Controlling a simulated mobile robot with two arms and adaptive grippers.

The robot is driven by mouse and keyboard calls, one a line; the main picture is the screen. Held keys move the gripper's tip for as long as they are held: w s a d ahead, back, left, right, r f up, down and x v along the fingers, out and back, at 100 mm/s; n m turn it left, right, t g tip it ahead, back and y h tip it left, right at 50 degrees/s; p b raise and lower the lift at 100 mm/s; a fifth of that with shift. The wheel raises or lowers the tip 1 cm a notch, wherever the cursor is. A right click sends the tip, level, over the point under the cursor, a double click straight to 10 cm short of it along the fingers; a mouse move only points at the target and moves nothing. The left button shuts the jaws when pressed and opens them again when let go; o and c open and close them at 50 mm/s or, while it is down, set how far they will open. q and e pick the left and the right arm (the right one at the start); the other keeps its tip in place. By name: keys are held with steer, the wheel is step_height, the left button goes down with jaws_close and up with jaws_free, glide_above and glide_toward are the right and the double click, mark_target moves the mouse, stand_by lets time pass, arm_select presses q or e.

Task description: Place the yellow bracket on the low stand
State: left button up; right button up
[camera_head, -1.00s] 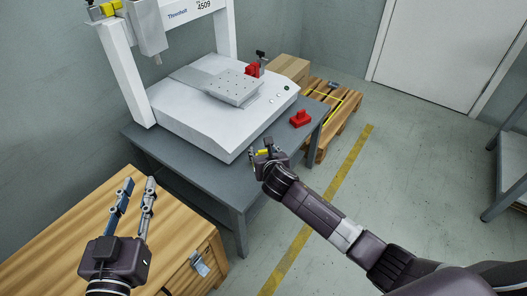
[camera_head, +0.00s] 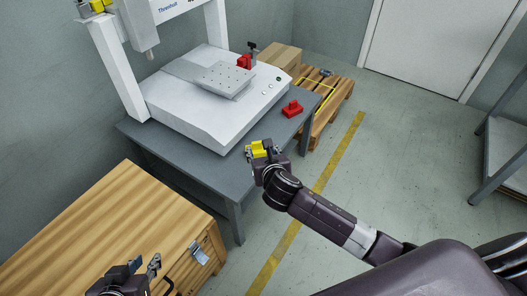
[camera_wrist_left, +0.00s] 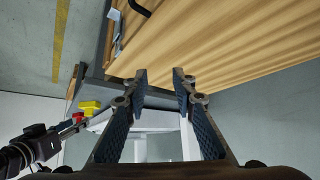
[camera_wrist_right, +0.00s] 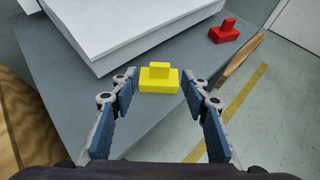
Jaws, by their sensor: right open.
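The yellow bracket (camera_head: 258,148) is at the front right corner of the grey table, with its stepped top up. In the right wrist view the yellow bracket (camera_wrist_right: 158,80) appears to sit on the grey surface. My right gripper (camera_head: 262,160) is open; its fingertips (camera_wrist_right: 158,88) are on either side of the bracket, with visible gaps. My left gripper (camera_head: 135,270) is low at the left by the wooden chest; its fingers (camera_wrist_left: 160,80) are apart and empty. I cannot tell which surface is the low stand; the grey table (camera_head: 215,180) is one low surface.
A white gantry machine (camera_head: 205,120) with a perforated plate (camera_head: 225,78) fills the table's back. A red bracket (camera_head: 292,109) lies on the right. The wooden chest (camera_head: 110,225) is front left, a pallet (camera_head: 330,105) behind right.

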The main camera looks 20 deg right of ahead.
arm_select(q)
steer(key=s+f+g, duration=0.1)
steer(key=s, duration=0.1)
steer(key=s+a+f+g, duration=0.1)
steer(key=s, duration=0.1)
steer(key=s+a+f+g+p, duration=0.1)
steer(key=s, duration=0.2)
steer(key=shift+a+y, duration=0.1)
steer(key=shift+y, duration=0.2)
arm_select(e)
steer(key=s+f+m+g+y, duration=0.2)
steer(key=s+m+g, duration=0.5)
steer(key=s+m, duration=2.4)
steer(key=shift+d+f+m, duration=0.3)
steer(key=shift+d+m, duration=0.1)
steer(key=shift+m, duration=0.4)
steer(key=shift+s, duration=0.1)
